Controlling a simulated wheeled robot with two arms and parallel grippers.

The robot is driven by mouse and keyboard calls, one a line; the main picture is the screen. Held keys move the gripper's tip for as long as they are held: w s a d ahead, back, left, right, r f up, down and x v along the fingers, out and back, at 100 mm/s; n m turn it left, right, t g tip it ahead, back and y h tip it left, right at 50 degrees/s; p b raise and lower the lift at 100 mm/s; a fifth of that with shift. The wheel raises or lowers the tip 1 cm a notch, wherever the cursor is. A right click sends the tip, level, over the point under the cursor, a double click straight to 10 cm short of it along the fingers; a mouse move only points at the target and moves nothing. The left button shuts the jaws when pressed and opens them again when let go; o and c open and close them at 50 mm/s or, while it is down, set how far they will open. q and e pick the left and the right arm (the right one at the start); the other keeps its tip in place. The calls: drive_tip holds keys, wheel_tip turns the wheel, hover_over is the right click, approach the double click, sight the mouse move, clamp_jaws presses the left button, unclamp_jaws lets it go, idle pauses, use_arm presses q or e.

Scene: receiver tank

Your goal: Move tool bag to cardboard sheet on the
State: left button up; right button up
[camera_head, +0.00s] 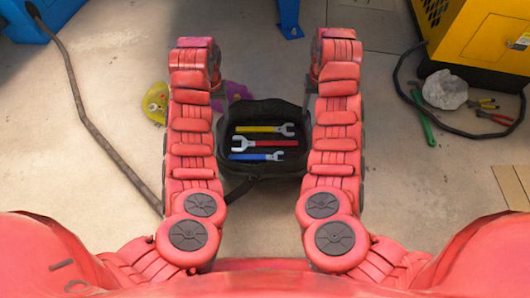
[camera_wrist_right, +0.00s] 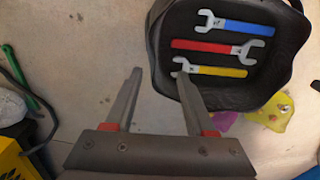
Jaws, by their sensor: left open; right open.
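The black tool bag (camera_head: 265,112) sits on the floor between my two arms in the head view. Its top is open, and a yellow, a red and a blue wrench lie inside. My left gripper (camera_head: 217,90) is at the bag's far left, mostly hidden by its arm. My right gripper (camera_head: 311,88) is at the far right. Contact cannot be told. A cardboard sheet (camera_head: 510,188) lies at the right edge.
A yellow machine (camera_head: 475,35) stands at the upper right, with a dark cable, a whitish lump (camera_head: 445,90), a green-handled tool (camera_head: 424,125) and pliers near it. A dark hose (camera_head: 85,110) runs along the left floor.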

sight(223, 138)
use_arm(q)
wheel_tip(223, 138, down, 15)
drive_tip(key=shift+f, duration=0.15)
use_arm(e)
wheel_tip(223, 138, down, 15)
drive_tip(key=shift+f, duration=0.15)
use_arm(q)
drive_tip(key=shift+c, duration=0.2)
use_arm(e)
drive_tip(key=shift+c, duration=0.2)
use_arm(q)
clamp_jaws()
use_arm(e)
clamp_jaws()
idle(0.5)
